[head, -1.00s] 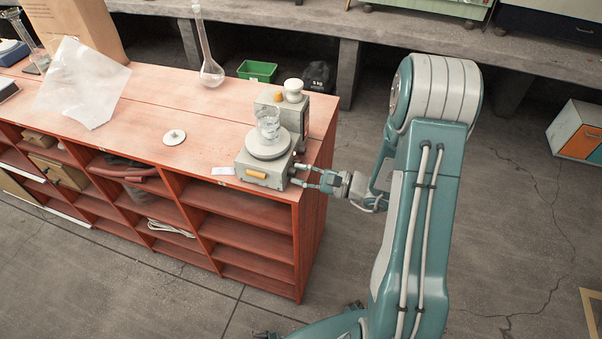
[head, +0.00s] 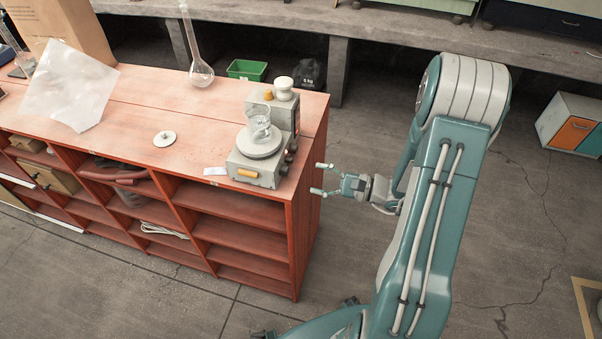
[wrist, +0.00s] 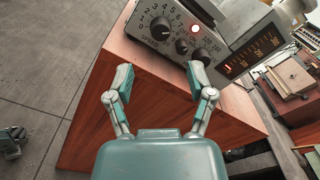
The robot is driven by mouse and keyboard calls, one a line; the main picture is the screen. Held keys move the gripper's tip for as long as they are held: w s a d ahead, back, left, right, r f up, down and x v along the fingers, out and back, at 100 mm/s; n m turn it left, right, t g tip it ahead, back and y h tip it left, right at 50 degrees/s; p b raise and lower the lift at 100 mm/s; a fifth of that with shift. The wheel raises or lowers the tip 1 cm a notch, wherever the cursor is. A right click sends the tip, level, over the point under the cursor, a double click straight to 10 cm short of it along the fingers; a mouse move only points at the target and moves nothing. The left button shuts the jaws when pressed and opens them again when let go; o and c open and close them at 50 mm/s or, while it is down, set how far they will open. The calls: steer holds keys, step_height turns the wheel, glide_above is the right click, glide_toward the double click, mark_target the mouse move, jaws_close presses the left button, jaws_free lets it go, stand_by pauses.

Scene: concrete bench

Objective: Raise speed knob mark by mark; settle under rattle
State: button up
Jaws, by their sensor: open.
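The grey stirrer (head: 247,171) stands on the near right corner of the red wooden bench, with a clear glass beaker (head: 259,122) on its round plate. In the wrist view its side panel shows the black speed knob (wrist: 160,29) inside a ring of numbers; I cannot read its setting surely. A second dark knob (wrist: 203,57) sits lower right. My gripper (head: 318,179) is open and empty, off the bench's right side and apart from the stirrer. In the wrist view its fingers (wrist: 159,82) are spread below the panel.
A scale window (wrist: 253,54) with an orange-red glow is on the panel's right. A white disc (head: 164,138), a small card (head: 215,171) and a long-necked flask (head: 201,73) are on the bench (head: 120,148). The floor to the bench's right is free around my arm.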

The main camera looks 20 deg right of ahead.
steer(key=v, duration=0.5)
steer(key=shift+d, duration=0.1)
stand_by(0.3)
steer(key=s+a+r+n+g+h, duration=0.6)
steer(key=s+a+r+n+g, duration=0.25)
steer(key=a+n+g, duration=0.3)
steer(key=s+r+n+t+h, duration=0.5)
steer(key=r+h, duration=0.3)
steer(key=r, duration=0.2)
steer(key=shift+d+n+t+h, duration=0.25)
steer(key=shift+n+t, duration=0.2)
steer(key=shift+t, duration=0.3)
stand_by(1.9)
